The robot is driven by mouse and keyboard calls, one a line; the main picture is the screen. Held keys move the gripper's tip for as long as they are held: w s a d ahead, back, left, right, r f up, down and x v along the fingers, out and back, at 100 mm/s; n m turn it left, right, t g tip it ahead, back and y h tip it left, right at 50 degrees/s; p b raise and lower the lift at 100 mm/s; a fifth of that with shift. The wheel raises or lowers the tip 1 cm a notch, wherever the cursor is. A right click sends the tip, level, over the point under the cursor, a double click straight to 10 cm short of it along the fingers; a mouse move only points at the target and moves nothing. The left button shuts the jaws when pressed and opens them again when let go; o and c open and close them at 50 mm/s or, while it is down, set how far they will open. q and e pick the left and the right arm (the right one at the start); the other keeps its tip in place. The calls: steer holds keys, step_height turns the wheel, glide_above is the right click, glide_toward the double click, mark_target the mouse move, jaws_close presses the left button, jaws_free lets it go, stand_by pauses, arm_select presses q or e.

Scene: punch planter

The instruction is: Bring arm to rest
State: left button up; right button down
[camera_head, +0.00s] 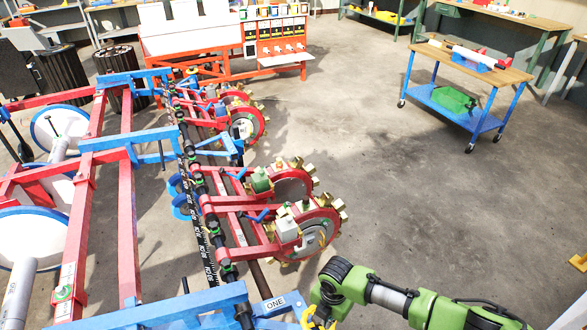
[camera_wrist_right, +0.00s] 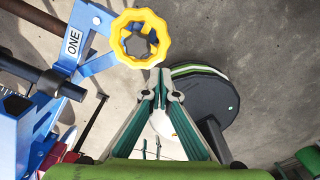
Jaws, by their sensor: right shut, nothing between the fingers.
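My right arm comes in from the bottom right of the head view, with green joints and a grey link. Its gripper end is low in that view, beside the blue bracket marked ONE (camera_head: 277,303), and the fingers are hard to make out there. In the right wrist view the right gripper (camera_wrist_right: 160,78) is shut, its tips together with nothing between them. A yellow scalloped knob (camera_wrist_right: 140,15) on the blue bracket (camera_wrist_right: 75,42) lies just beyond the tips in the picture. I cannot tell whether they touch. My left gripper is not in view.
The red and blue planter frame (camera_head: 128,200) fills the left, with toothed wheels (camera_head: 312,238) near my right arm. Open concrete floor (camera_head: 420,190) lies at centre and right. A blue cart (camera_head: 458,115) stands at the back right, and an orange-framed bench (camera_head: 220,68) at the back.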

steer(key=s+a+r+m+t+y, duration=0.1)
steer(key=s+a+r+m+y, duration=0.3)
steer(key=s+a+r+m, duration=0.55)
steer(key=s+d+r+m+t+h, duration=0.1)
steer(key=s+d+r+m+h, duration=0.2)
steer(key=d+m, duration=0.5)
steer(key=s+d+r+m+t+h, duration=0.1)
steer(key=s+d+r+m+t, duration=0.1)
steer(key=s+d+r+m, duration=0.35)
steer(key=s+d+f+m+g, duration=0.1)
steer(key=d+f, duration=0.1)
steer(key=f, duration=1.2)
steer(key=s+d+f+m+g, duration=0.1)
steer(key=f, duration=1.3)
steer(key=s+d+f+g, duration=0.1)
steer(key=s+d+f, duration=0.2)
steer(key=s+f, duration=1.3)
steer(key=shift+s, duration=0.6)
steer(key=shift+d, duration=0.1)
